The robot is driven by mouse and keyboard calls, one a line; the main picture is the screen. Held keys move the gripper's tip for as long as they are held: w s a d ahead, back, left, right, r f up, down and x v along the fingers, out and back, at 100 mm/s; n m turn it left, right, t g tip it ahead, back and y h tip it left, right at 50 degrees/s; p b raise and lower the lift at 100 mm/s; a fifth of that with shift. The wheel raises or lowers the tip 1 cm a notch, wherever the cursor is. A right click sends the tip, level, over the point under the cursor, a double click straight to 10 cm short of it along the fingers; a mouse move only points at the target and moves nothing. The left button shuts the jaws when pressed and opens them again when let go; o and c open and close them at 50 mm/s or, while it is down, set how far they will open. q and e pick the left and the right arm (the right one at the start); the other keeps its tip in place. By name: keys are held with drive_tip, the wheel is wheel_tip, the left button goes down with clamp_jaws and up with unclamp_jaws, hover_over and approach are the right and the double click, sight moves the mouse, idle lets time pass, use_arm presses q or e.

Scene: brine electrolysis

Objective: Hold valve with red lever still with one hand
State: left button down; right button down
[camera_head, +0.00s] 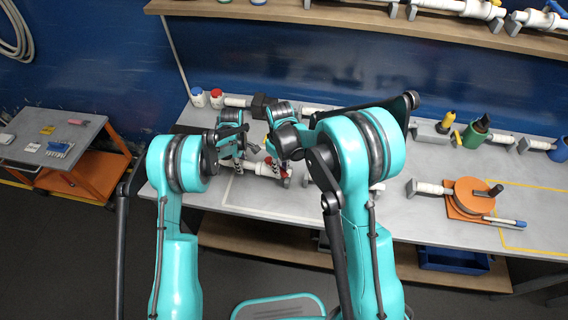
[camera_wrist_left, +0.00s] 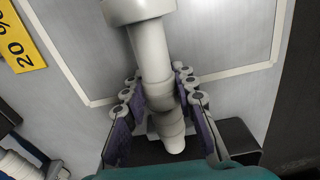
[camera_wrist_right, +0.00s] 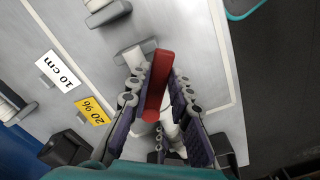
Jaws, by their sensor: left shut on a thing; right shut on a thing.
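The valve with the red lever is a white pipe piece lying on the grey bench; its white body (camera_head: 265,169) shows in the head view. My left gripper (camera_head: 237,164) is at its left part. In the left wrist view my left gripper (camera_wrist_left: 157,92) has its fingers on both sides of the white pipe of the valve (camera_wrist_left: 153,55). In the right wrist view the red lever (camera_wrist_right: 157,80) stands between the fingers of my right gripper (camera_wrist_right: 158,85), which is shut on it. My right gripper (camera_head: 284,168) partly hides the lever in the head view.
Yellow (camera_wrist_right: 92,110) and white (camera_wrist_right: 58,70) labels lie on the bench near the valve. White and red-capped bottles (camera_head: 216,97) stand at the back left. An orange round device (camera_head: 473,196) is at the right. An orange cart (camera_head: 85,172) stands left of the bench.

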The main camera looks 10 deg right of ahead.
drive_tip(key=a+m, duration=0.6)
drive_tip(key=m, duration=0.5)
drive_tip(key=shift+s, duration=0.3)
drive_tip(key=shift+a, duration=0.1)
drive_tip(key=c, duration=1.4)
unclamp_jaws()
drive_tip(key=shift+o, duration=0.2)
